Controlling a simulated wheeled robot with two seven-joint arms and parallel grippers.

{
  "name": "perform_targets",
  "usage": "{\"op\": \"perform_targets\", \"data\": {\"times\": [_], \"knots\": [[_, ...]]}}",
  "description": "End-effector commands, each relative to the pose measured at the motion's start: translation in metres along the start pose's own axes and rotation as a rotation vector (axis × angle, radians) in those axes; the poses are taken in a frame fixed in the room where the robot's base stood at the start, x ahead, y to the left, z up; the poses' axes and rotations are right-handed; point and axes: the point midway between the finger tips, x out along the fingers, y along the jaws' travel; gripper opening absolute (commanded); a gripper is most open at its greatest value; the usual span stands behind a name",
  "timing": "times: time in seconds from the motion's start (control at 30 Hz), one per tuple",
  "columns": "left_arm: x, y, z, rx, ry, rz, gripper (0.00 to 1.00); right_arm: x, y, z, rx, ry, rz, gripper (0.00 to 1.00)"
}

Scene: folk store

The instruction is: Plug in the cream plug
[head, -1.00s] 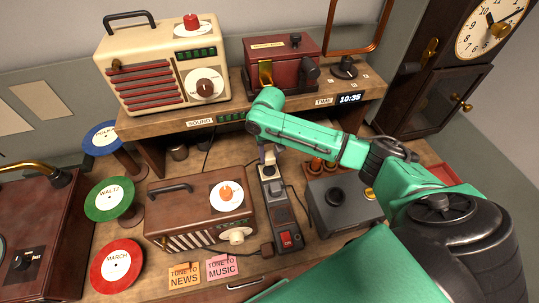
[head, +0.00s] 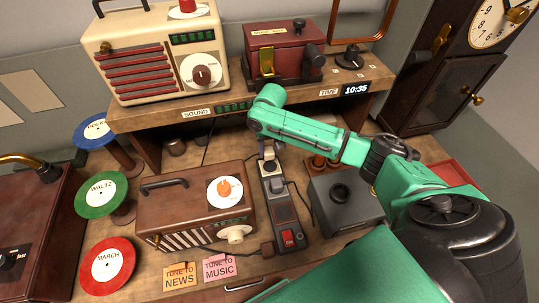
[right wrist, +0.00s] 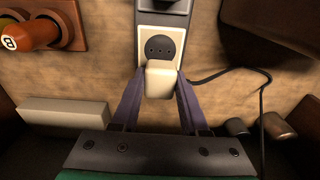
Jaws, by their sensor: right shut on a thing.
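My right gripper (right wrist: 160,88) is shut on the cream plug (right wrist: 160,80), which sits between its two dark fingers. The plug is right at a cream square socket (right wrist: 152,42) with dark holes at the far end of the power strip (head: 283,211). In the head view the right gripper (head: 268,151) is small, over the strip's far end. My left gripper is not in view.
A dark plug (head: 276,187) stands in the strip's middle, and a red switch (head: 289,238) is at its near end. A brown radio (head: 196,204) is left of the strip, a grey box (head: 345,203) right. The raised shelf (head: 285,93) stands behind.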

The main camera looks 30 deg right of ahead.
Motion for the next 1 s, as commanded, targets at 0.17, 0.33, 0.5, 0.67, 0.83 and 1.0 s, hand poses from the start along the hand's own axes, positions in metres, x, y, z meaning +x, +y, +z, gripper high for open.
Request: {"op": "perform_targets", "data": {"times": [0.17, 0.33, 0.5, 0.67, 0.83, 1.0], "knots": [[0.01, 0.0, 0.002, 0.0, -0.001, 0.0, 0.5, 0.03, 0.0, 0.022, -0.015, -0.065, 0.018, 0.0], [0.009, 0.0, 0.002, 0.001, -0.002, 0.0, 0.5, 0.026, 0.0, 0.02, -0.014, -0.057, 0.016, 0.0], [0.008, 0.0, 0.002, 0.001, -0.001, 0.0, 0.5, 0.024, 0.0, 0.018, -0.014, -0.053, 0.015, 0.0], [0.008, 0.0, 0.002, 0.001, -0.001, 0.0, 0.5, 0.023, 0.0, 0.018, -0.014, -0.05, 0.015, 0.0], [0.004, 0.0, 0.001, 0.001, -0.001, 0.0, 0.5, 0.022, 0.0, 0.017, -0.014, -0.05, 0.014, 0.0], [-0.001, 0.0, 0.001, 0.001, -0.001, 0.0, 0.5, 0.021, 0.0, 0.016, -0.014, -0.05, 0.014, 0.0]]}}
